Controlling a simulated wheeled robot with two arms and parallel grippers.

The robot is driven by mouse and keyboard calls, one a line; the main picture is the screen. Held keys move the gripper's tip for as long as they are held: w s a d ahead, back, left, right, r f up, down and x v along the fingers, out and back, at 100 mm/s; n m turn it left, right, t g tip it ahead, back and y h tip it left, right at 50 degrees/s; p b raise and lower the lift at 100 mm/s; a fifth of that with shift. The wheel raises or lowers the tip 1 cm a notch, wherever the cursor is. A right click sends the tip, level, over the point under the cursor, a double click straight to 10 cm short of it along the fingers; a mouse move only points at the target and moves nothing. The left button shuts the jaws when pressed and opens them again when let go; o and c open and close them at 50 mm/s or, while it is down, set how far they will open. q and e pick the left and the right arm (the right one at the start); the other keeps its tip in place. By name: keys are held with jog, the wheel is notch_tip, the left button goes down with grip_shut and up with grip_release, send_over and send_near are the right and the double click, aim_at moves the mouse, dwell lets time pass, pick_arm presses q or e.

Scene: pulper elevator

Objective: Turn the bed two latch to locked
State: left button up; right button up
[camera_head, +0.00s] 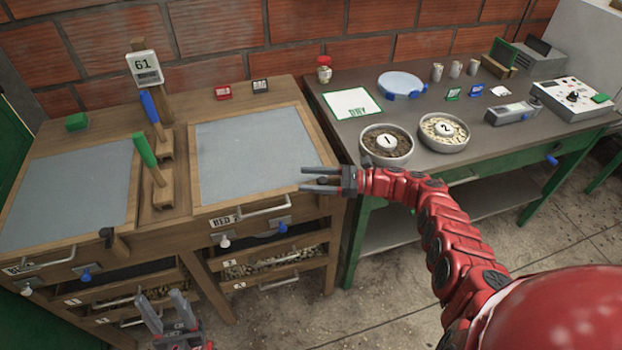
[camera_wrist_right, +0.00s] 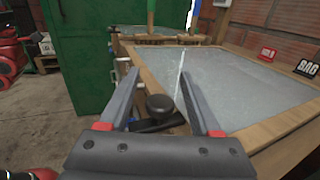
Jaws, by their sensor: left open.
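Bed two (camera_head: 255,150) is a grey panel in a wooden frame, with its label (camera_head: 226,220) on the front. My right gripper (camera_head: 304,179) is at its right front corner, fingers pointing left and apart. In the right wrist view, a black latch with a round knob (camera_wrist_right: 159,105) and a dark lever lies between the open fingertips (camera_wrist_right: 160,82). I cannot tell whether the fingers touch it. In the head view my gripper mostly hides this latch. My left gripper (camera_head: 165,297) is open and empty, low before the drawers.
Bed one (camera_head: 70,195) lies to the left. Green and blue handled levers (camera_head: 146,150) stand between the beds. Bar handles and knobs stick out below the beds. A dark table (camera_head: 300,90) with bowls stands close on the right. The floor in front is clear.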

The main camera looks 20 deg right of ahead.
jog(key=shift+d, duration=0.1)
jog(key=b+v, duration=0.7)
jog(key=v, duration=1)
jog(key=shift+d+b, duration=0.15)
jog(key=shift+b, duration=0.25)
jog(key=shift+s, duration=0.15)
